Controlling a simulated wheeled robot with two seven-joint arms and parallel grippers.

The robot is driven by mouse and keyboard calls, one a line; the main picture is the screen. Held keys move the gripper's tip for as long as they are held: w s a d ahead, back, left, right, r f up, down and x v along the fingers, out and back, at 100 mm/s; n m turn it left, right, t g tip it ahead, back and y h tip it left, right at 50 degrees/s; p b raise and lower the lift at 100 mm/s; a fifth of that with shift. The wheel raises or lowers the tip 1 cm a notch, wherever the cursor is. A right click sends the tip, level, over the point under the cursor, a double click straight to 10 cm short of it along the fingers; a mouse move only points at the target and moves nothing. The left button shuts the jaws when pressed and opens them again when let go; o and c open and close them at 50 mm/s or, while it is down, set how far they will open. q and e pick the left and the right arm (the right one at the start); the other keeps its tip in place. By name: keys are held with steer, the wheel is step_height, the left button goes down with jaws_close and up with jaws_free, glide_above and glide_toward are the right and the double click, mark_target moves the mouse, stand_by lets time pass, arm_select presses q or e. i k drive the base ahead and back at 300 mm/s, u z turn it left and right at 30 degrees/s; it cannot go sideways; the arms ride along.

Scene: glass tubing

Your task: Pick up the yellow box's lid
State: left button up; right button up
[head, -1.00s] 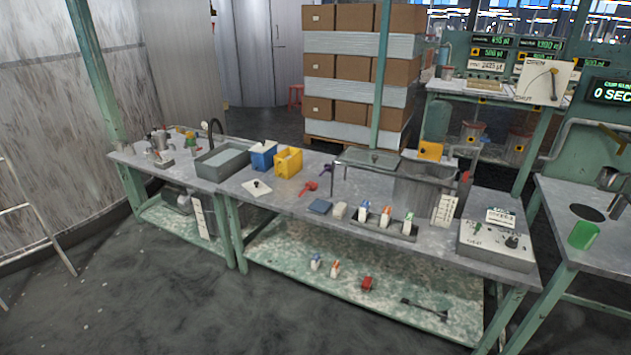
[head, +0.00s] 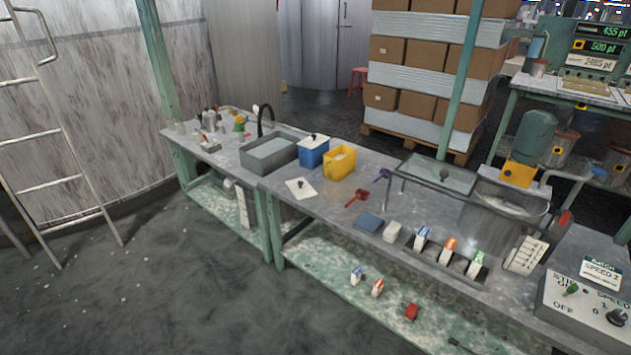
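The yellow box (head: 338,168) stands on the grey workbench (head: 340,225), and its top looks open. A flat white lid with a dark knob (head: 300,188) lies on the bench in front of it, to the left and apart from it. A blue box (head: 313,155) stands just left of the yellow box, with a white knobbed lid (head: 314,140) on its top. Neither of my grippers is in view.
A grey sink (head: 268,155) with a black tap is left of the boxes. A red scoop (head: 357,197) and purple scoop (head: 382,174) lie to their right.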

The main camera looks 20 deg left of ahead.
mark_target(300, 187)
steer(key=u, duration=0.35)
steer(key=i, duration=0.65)
steer(key=u, duration=0.65)
